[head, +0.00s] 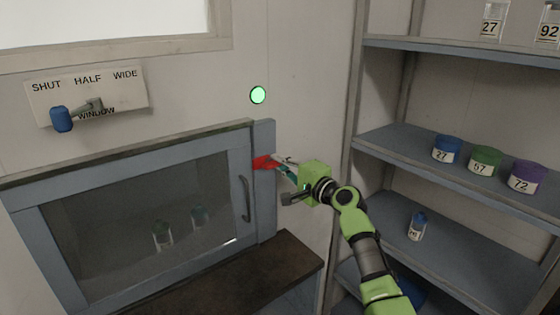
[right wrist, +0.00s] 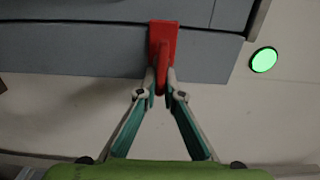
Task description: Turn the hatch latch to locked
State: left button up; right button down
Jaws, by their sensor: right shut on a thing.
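The red hatch latch (head: 264,162) is on the blue-grey post at the right side of the hatch (head: 150,215). The hatch door is closed, with a dark window and a bar handle (head: 245,198). My right gripper (head: 281,164) reaches the latch from the right. In the right wrist view the gripper (right wrist: 161,88) is shut on the red latch (right wrist: 163,42), with its fingertips on either side of the lever. The fingers partly hide the lever, and I cannot tell its exact turn. My left gripper is not in view.
A green round light (head: 258,95) glows on the wall above the latch. A window lever with a blue knob (head: 61,119) is at the upper left. Shelves (head: 385,142) with labelled jars stand at the right. A dark ledge (head: 235,283) lies below the hatch.

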jog(key=shift+s+a+f, duration=0.1)
jog(key=shift+a+f, duration=0.05)
jog(key=shift+f, duration=0.25)
jog(key=c, duration=2.2)
grip_release()
jog(key=shift+o, duration=0.2)
jog(key=shift+r, duration=0.2)
jog(key=shift+r, duration=0.1)
jog(key=shift+s+d, duration=0.35)
jog(key=shift+d, duration=0.05)
jog(key=v, duration=1.1)
jog(key=shift+a, duration=0.15)
